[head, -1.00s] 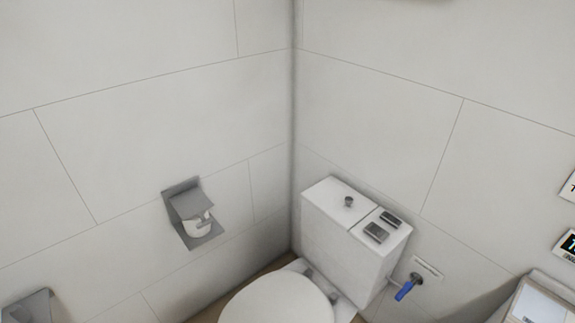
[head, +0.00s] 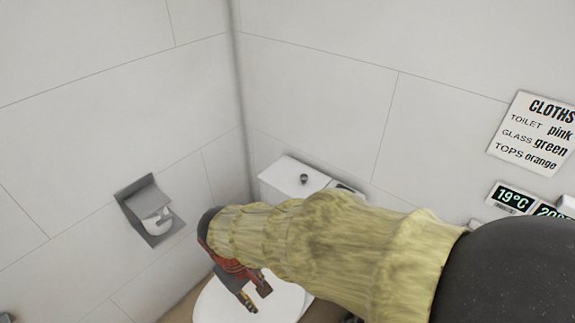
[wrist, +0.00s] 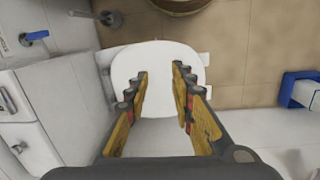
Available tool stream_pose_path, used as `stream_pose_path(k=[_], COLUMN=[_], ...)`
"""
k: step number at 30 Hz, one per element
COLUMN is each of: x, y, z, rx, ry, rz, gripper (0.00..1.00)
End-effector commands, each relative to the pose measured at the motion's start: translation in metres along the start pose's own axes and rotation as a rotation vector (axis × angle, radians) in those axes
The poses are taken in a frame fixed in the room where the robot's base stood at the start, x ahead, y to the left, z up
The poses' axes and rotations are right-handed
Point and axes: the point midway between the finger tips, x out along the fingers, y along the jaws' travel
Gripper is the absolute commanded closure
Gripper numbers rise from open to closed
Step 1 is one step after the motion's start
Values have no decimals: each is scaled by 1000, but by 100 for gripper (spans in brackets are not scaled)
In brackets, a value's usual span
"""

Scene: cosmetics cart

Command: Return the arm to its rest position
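My arm reaches in from the right in the head view, wrapped in a yellowish sleeve. My gripper (head: 249,292) is at its end, above the white toilet (head: 213,303). In the wrist view my gripper (wrist: 160,78) has its two yellow and dark fingers apart, with nothing between them but the view down to the toilet lid (wrist: 158,62). The arm hides much of the cistern (head: 290,180) and part of the toilet in the head view.
A toilet-paper holder (head: 150,212) is on the left wall. A cloths sign (head: 537,135) and a temperature display (head: 513,197) are on the right wall. In the wrist view, a blue-handled valve (wrist: 36,36) is at left and tan floor (wrist: 240,60) is at right.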

Motion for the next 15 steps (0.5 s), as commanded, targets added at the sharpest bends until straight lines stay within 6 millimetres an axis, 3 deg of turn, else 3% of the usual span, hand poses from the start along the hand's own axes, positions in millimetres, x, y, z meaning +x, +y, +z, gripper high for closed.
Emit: stream_pose_path(k=[1,6,15], x=[-16,-53,-105], y=[17,59,115], z=[16,66,158], rx=[47,196,504], ry=[29,121,302], rz=[-14,-50,-51], gripper=[76,76,76])
